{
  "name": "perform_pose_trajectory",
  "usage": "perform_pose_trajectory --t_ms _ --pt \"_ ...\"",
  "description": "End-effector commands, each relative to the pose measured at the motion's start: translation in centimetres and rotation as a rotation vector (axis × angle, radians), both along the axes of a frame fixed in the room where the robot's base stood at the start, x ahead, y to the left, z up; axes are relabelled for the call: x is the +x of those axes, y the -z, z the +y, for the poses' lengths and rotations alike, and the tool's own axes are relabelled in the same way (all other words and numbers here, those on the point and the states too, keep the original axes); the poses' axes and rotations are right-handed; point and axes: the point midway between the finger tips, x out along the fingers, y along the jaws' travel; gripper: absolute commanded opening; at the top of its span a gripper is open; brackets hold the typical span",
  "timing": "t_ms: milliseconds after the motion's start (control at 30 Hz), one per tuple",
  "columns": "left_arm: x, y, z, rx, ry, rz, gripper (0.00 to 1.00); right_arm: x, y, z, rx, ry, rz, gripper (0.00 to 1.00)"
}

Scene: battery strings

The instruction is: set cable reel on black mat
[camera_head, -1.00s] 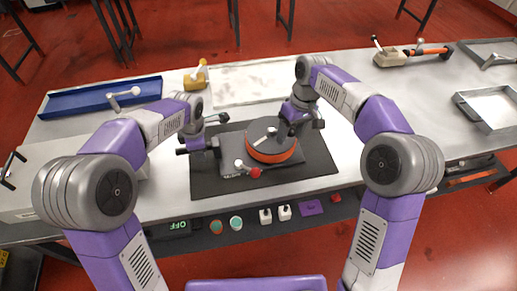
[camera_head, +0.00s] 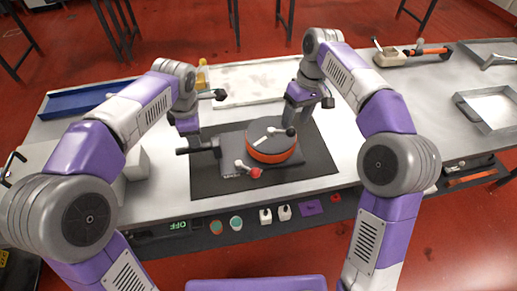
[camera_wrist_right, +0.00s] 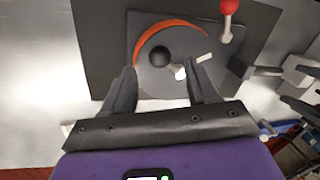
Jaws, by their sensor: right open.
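The cable reel (camera_head: 272,142) is a dark round disc with an orange rim and a crank with a black knob. It sits within the outline of the black mat (camera_head: 210,184), overlapping a flat grey plate (camera_head: 236,167). In the right wrist view the reel (camera_wrist_right: 158,80) lies beyond my fingers, its orange rim showing. My right gripper (camera_head: 292,118) is open at the reel's far right side; its two fingers (camera_wrist_right: 164,84) show apart and empty in the right wrist view. My left gripper (camera_head: 190,136) is left of the reel, over the mat's left edge; its fingers are unclear.
A red-knobbed lever (camera_head: 254,172) and a dark horizontal handle (camera_head: 196,150) stand by the plate. A blue tray (camera_head: 75,101) is at back left, a yellow tool (camera_head: 202,76) behind the left arm, a grey tray (camera_head: 490,108) at right. The mat's right side is clear.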

Motion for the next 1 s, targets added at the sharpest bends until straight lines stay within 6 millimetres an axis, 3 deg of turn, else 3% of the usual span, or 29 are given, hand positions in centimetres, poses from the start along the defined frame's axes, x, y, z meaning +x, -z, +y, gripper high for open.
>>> perform_pose_trajectory --t_ms 200,400,1000 --pt "0.0 0.0 0.0 0.0 0.0 0.0 0.57 0.4 -3.4 -0.6 0.001 0.001 -0.002 0.59" --pt "0.0 0.0 0.0 0.0 0.0 0.0 0.57 0.5 -5.0 -0.8 0.0 -0.001 0.0 0.59" --pt "0.0 0.0 0.0 0.0 0.0 0.0 0.57 0.5 -5.6 -1.0 0.0 0.0 0.001 0.59"
